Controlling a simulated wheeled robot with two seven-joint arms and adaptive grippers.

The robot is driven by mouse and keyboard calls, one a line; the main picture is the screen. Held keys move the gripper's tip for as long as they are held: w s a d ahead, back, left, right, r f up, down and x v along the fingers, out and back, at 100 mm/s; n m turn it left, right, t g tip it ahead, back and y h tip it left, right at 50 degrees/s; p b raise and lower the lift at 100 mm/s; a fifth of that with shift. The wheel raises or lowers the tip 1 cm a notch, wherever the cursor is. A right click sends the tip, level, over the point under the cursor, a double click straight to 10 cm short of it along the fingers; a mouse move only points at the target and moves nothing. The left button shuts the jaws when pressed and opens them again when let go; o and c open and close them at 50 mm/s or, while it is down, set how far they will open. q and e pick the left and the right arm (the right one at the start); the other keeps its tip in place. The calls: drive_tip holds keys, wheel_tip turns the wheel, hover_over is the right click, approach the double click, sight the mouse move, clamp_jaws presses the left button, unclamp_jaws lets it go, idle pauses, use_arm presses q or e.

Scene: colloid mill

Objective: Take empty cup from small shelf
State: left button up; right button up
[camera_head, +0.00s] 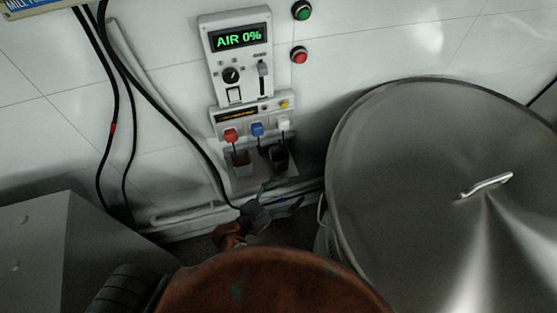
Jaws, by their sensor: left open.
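A small shelf (243,184) is on the white wall under a dispenser panel with red, blue and white taps. Two small dark cups stand on it side by side: a left cup (241,158) and a right cup (279,158). They are too small and dark to tell which is empty. My left gripper (288,193) is open just below and in front of the shelf, with its fingers pointing right and up towards the right cup. No cup shows between its fingers. My right gripper is not in view.
A large steel vessel with a handled lid (420,170) fills the right side, close to the gripper. A grey cabinet (50,240) stands at the left. Black cables (114,110) hang on the wall. An "AIR 0%" control panel (238,55) is above the taps.

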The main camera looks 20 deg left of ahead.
use_arm(q)
drive_tip(key=w+a+r+n+t+y, duration=0.1)
drive_tip(key=w+r+n+t+y, duration=0.5)
drive_tip(key=r+t+y, duration=0.1)
drive_tip(key=n+g+y, duration=0.5)
drive_tip(key=y, duration=0.3)
approach(278, 151)
drive_tip(key=shift+s+d+f, duration=0.1)
drive_tip(key=shift+s+d, duration=0.05)
drive_tip(key=shift+s, duration=0.2)
drive_tip(key=shift+w+f, duration=0.1)
drive_tip(key=shift+f, duration=0.2)
drive_tip(key=b+x, duration=0.2)
drive_tip(key=x, duration=0.5)
drive_tip(key=shift+r, duration=0.2)
drive_tip(key=shift+w+r, duration=0.15)
drive_tip(key=shift+w, duration=0.1)
